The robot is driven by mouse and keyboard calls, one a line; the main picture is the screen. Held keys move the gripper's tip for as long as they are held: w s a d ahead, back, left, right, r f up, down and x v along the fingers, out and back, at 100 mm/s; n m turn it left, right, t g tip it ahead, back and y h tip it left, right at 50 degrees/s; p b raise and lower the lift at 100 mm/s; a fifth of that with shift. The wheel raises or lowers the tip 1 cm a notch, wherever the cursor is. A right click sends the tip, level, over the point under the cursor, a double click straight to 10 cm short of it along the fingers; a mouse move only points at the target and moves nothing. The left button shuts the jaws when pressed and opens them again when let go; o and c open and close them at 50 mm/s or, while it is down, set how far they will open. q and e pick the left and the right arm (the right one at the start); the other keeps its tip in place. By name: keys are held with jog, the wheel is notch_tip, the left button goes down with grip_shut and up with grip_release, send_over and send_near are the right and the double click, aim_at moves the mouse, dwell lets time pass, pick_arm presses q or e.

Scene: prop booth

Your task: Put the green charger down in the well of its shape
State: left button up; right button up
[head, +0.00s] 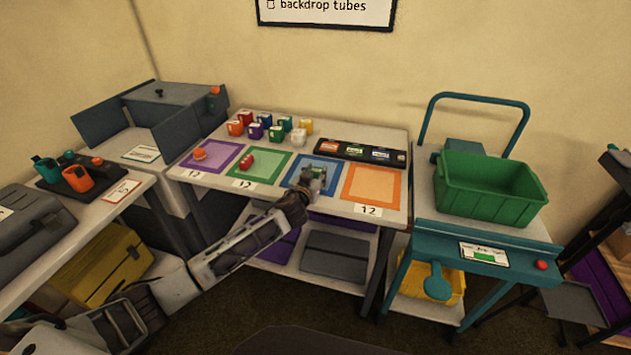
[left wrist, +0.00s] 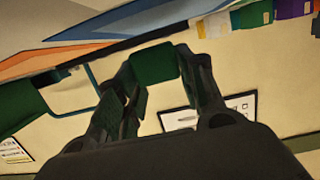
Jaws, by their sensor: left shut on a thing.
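My left gripper (head: 313,181) is over the blue mat (head: 336,164) on the middle table. It is shut on the green charger, a dark green block (left wrist: 155,62) between its fingers in the left wrist view. In the head view the gripper mostly hides the charger. A long black tray (head: 340,151) with coloured patches lies at the table's back right, just behind the gripper; its wells are too small to make out. I cannot tell whether the charger touches the mat. My right gripper is not in view.
Several coloured blocks (head: 265,120) stand at the back of the table. An orange item (head: 200,153) lies on the purple mat and a red item (head: 247,161) on the green mat. The orange mat (head: 372,187) is bare. A green crate (head: 487,205) stands on the right cart.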

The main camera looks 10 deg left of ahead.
pick_arm(q)
notch_tip(320, 180, down, 2)
jog(key=shift+f, duration=0.25)
jog(key=shift+f+b, duration=0.15)
jog(key=shift+b, duration=0.15)
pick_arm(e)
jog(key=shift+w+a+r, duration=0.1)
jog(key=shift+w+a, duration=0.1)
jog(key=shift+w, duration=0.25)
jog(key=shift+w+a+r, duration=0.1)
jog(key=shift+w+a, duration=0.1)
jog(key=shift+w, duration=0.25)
pick_arm(q)
jog(key=o, duration=1)
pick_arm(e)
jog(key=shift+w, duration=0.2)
pick_arm(q)
jog(key=shift+o, duration=0.2)
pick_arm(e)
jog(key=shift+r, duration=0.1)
pick_arm(q)
jog(key=shift+r, duration=0.2)
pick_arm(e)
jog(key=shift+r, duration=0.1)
